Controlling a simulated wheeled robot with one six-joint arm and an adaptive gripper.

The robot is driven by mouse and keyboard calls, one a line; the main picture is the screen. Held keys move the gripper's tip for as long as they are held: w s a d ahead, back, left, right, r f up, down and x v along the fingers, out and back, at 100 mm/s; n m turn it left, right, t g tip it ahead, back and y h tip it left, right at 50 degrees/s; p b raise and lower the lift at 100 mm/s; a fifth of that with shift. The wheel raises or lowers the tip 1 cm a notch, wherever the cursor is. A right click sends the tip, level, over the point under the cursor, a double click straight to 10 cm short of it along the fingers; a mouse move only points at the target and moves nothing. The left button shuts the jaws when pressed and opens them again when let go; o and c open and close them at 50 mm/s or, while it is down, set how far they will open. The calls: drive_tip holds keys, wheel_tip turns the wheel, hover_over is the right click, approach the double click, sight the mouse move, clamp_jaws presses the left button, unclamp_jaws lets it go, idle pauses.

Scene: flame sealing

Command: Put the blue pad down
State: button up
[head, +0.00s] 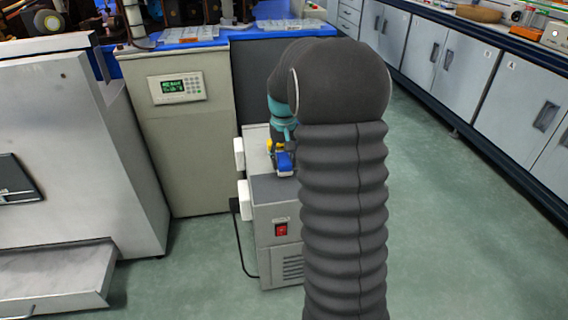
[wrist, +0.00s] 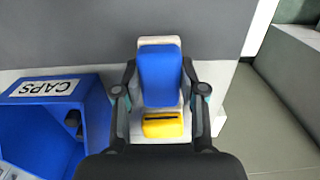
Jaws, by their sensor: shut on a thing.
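The blue pad (wrist: 159,76) is in the middle of the wrist view, with a cream block around its edges and a yellow part with a dark slot (wrist: 163,124) just below it. My gripper (wrist: 160,88) has its dark fingers on the left and right of the pad and is shut on it. In the head view a small blue piece that looks like the pad (head: 285,161) shows beside my arm, low over the grey machine. My arm hides most of the gripper there. I cannot tell whether the pad touches the surface below.
A blue bin labelled CAPS (wrist: 50,120) stands close to the left of my gripper. The grey machine (head: 277,213) with a red switch has white blocks on its left side. Open floor lies right.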

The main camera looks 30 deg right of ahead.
drive_tip(key=shift+f, duration=0.6)
drive_tip(key=shift+f, duration=0.1)
drive_tip(key=o, duration=1.1)
